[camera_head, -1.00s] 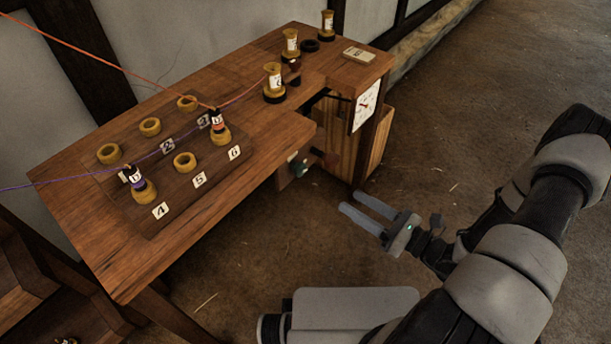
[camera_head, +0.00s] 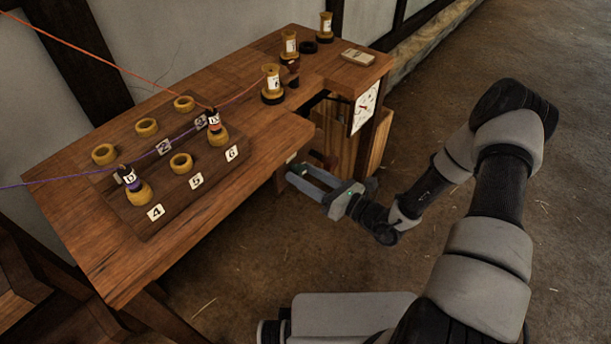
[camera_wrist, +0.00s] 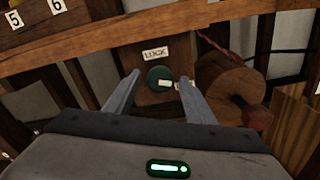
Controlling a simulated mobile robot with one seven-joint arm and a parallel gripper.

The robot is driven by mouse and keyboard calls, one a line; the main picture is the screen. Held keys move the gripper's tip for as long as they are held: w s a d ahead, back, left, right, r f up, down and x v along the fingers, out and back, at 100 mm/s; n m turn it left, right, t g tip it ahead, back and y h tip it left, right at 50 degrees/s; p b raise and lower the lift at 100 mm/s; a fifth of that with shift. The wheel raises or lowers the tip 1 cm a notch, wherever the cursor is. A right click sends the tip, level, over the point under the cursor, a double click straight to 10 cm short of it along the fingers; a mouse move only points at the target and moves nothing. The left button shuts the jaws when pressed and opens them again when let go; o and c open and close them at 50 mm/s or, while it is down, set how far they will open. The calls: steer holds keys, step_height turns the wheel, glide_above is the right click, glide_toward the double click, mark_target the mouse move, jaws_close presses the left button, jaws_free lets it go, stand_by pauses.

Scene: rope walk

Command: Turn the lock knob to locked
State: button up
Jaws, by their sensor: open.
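The lock knob (camera_wrist: 158,78) is a dark green round knob with a pale pointer. It sits on a wooden panel under a "LOCK" label (camera_wrist: 155,52) in the wrist view. The pointer lies toward the right, at a second small label (camera_wrist: 184,86) partly hidden by my right finger. My gripper (camera_wrist: 152,90) is open, with one finger on each side of the knob in the picture; I cannot tell whether either touches it. In the head view my gripper (camera_head: 304,178) reaches the table's front underside, and the knob (camera_head: 297,169) shows as a small green patch near the fingertips.
A wooden drum with a red handle (camera_wrist: 258,117) is right of the knob. The table (camera_head: 225,85) overhangs above, with bobbins and threads on top. A dial (camera_head: 364,106) hangs at the right post. The floor (camera_head: 240,270) in front is open.

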steer(key=c, duration=1)
steer(key=shift+n, duration=0.4)
steer(key=n, duration=0.3)
steer(key=shift+n, duration=0.4)
steer(key=n, duration=1.1)
steer(key=shift+d, duration=0.1)
steer(key=n+b, duration=0.1)
steer(key=n, duration=0.5)
steer(key=shift+n, duration=0.3)
